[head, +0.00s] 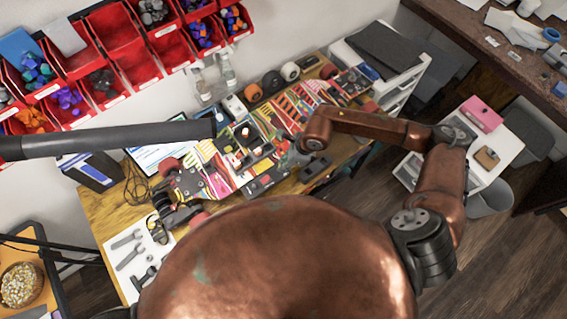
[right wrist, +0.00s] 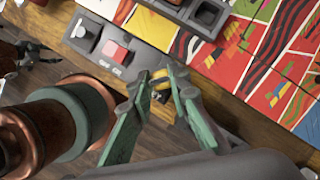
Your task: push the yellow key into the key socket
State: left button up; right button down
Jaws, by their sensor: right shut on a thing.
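In the right wrist view, my right gripper (right wrist: 162,78) has green fingers shut on the yellow key (right wrist: 159,84), a small yellow and dark piece mostly hidden between the fingertips. The key is beside the near edge of a grey panel, apart from it. The panel has a dark square recess (right wrist: 206,14) at the top, which may be the key socket; I cannot tell for sure. In the head view my right gripper (head: 316,167) is small and dark near the front edge of the workbench; the key cannot be made out there.
A grey box with a red button (right wrist: 115,51) and a pale button (right wrist: 82,31) sits left of the fingers. Colourful skateboard decks cover much of the workbench (head: 98,220). A black lamp arm (head: 110,140) crosses above the left side. Red bins (head: 118,42) hang behind.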

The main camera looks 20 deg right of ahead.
jog(key=shift+f+b, duration=0.4)
jog(key=shift+f, duration=0.1)
dwell(0.4)
jog(key=c, duration=1.7)
grip_release()
jog(key=shift+c, duration=0.2)
jog(key=shift+o, duration=0.6)
jog(key=shift+o, duration=0.8)
jog(key=shift+r, duration=0.45)
jog(key=shift+r+p, duration=0.6)
jog(key=shift+r, duration=0.45)
jog(key=shift+r, duration=0.25)
